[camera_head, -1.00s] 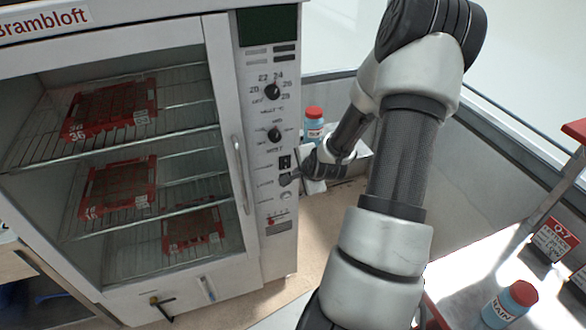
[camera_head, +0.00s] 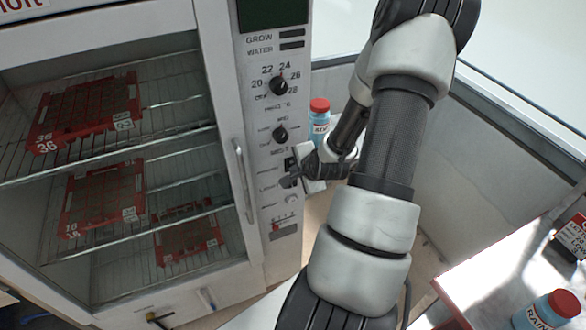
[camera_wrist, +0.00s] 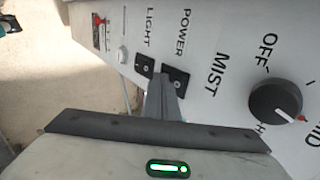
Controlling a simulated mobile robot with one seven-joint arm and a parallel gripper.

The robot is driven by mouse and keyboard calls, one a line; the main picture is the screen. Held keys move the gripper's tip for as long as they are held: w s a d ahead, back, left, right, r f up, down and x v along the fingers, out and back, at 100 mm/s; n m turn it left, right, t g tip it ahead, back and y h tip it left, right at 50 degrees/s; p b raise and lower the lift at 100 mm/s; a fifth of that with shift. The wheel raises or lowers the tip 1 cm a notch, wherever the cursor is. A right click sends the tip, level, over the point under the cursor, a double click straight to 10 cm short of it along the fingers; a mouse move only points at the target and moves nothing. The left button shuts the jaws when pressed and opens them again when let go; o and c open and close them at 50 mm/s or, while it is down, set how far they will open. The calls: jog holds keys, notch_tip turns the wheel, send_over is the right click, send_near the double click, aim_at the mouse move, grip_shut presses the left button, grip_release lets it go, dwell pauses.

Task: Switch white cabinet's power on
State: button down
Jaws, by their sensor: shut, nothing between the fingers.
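The white cabinet (camera_head: 216,90) stands at the left in the head view, with a control panel down its right side. Its dark POWER switch (camera_wrist: 177,76) shows in the wrist view, partly covered by my fingers. The LIGHT switch (camera_wrist: 144,65) is just left of it. My gripper (camera_wrist: 161,80) is shut and empty, its tips in front of the panel between the two switches, overlapping the POWER switch's left edge. I cannot tell whether they touch. In the head view my gripper (camera_head: 288,181) is at the panel below the MIST knob (camera_head: 280,134). The switch's position is unclear.
The temperature knob (camera_head: 278,85) sits above the MIST knob. The door handle (camera_head: 243,180) runs beside the panel. Red trays (camera_head: 84,115) lie on wire shelves behind glass. A blue bottle with a red cap (camera_head: 319,118) stands behind my gripper. Another bottle (camera_head: 547,312) is at the lower right.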

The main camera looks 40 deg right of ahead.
jog(key=shift+s, duration=0.1)
jog(key=shift+w+f, duration=0.1)
jog(key=shift+w, duration=0.1)
dwell(0.4)
jog(key=shift+r+p, duration=0.65)
jog(key=shift+r, duration=0.2)
